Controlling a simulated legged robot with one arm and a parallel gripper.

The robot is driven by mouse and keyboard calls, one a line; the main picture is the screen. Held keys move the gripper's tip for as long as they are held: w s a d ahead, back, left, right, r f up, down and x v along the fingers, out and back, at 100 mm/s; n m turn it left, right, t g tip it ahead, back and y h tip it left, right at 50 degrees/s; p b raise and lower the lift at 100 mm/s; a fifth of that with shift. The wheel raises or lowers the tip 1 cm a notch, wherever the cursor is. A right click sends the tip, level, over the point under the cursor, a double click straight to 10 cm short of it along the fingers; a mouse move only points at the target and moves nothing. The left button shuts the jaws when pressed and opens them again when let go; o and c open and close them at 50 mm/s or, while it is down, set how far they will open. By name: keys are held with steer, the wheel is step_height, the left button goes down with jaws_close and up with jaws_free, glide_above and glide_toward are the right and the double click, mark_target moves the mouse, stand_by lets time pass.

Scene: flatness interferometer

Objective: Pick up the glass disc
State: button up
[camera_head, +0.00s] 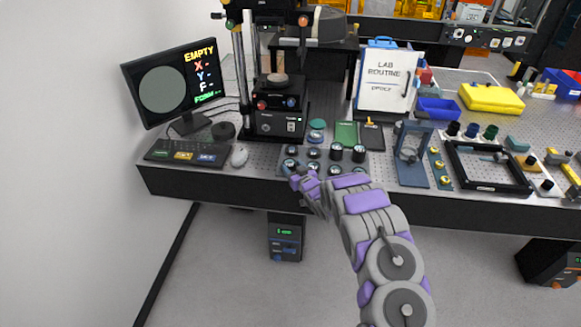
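No disc can be told for certain as the glass disc at this size. A small pale teal round disc (317,124) lies on the table, just right of the interferometer base. A pale round piece (277,79) sits on the stage of the interferometer (280,122). My arm reaches up from the lower right, and my gripper (298,181) is at the table's front edge, in front of the tray and apart from both round pieces. The fingers are small and seen from behind, so their opening is unclear.
A grey tray (363,173) of several dark round pieces stands just beyond my gripper. A blue stand (412,172) and a black frame (457,176) stand at right.

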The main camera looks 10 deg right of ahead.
steer(key=shift+a+f, duration=0.1)
steer(key=shift+a, duration=0.6)
steer(key=c, duration=0.4)
